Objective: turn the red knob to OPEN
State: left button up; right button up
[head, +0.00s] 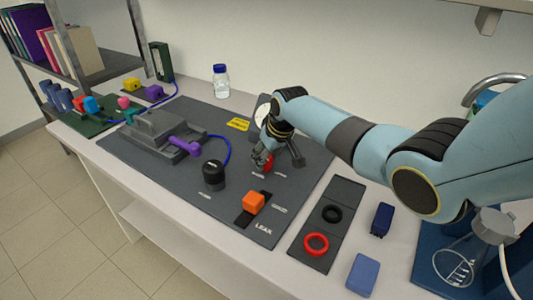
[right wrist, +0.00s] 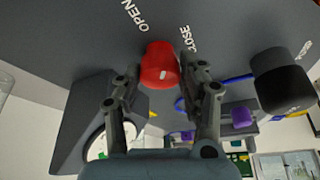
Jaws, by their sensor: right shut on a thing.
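The red knob (right wrist: 159,66) sits on the dark grey panel between the printed words OPEN (right wrist: 138,16) and CLOSE (right wrist: 187,38). A small white mark shows on its side. My right gripper (right wrist: 158,80) has one finger on each side of the knob and is shut on it. In the head view the knob (head: 268,163) is partly hidden behind my right gripper (head: 263,156). My left gripper is in neither view.
A gauge (head: 261,113) stands just behind my right gripper. A black knob (head: 213,175), an orange block (head: 254,202) and a grey housing with a purple handle (head: 185,147) are on the panel (head: 290,190). Red (head: 316,244) and black rings lie to the right.

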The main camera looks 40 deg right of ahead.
jog(key=n, duration=0.1)
jog(key=n+y+b, duration=0.1)
jog(key=n, duration=0.1)
jog(key=shift+d+f+n, duration=0.1)
jog(key=shift+d+n, duration=0.1)
jog(key=shift+n, duration=0.1)
jog(key=shift+w+d+n+g+y+b, duration=0.1)
jog(key=shift+n+g+y+b, duration=0.15)
jog(key=shift+n+y+b, duration=0.45)
jog(key=shift+n+g+y+b, duration=0.1)
jog(key=shift+n+g+b, duration=0.25)
jog(key=shift+n, duration=0.65)
jog(key=o, duration=1.2)
jog(key=shift+c, duration=0.2)
jog(key=v, duration=1.2)
